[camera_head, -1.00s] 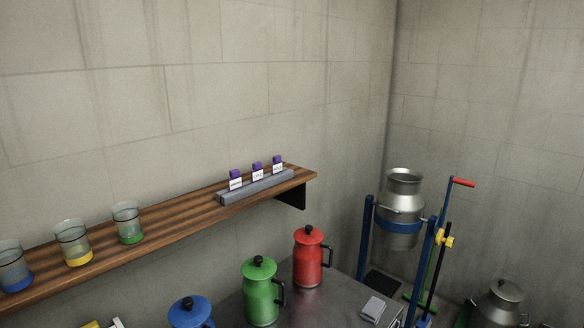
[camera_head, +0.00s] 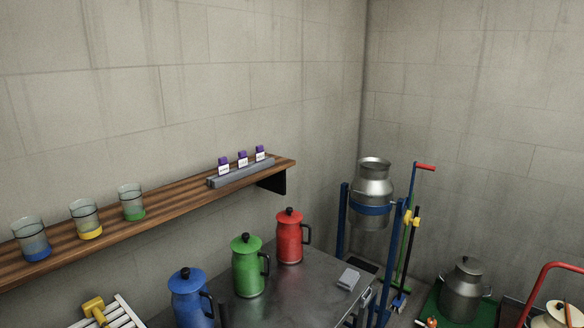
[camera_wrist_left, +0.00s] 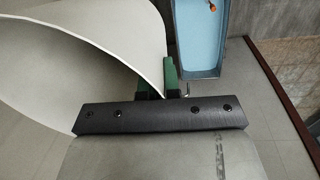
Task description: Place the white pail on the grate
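In the left wrist view a large off-white curved wall fills the upper left; it looks like the white pail (camera_wrist_left: 100,35), seen very close, with most of it out of frame. My left gripper (camera_wrist_left: 159,78) has green fingers that appear to close on the pail's wall, one on each side. The contact is partly hidden behind the dark wrist bar. In the head view neither gripper nor the held pail shows.
A metal table (camera_head: 300,297) holds blue (camera_head: 188,300), green (camera_head: 247,268) and red (camera_head: 290,238) jugs. A metal can (camera_head: 372,190) hangs between blue posts. Another can (camera_head: 465,290) stands at right. A blue basin (camera_wrist_left: 200,45) lies beside the gripper in the wrist view.

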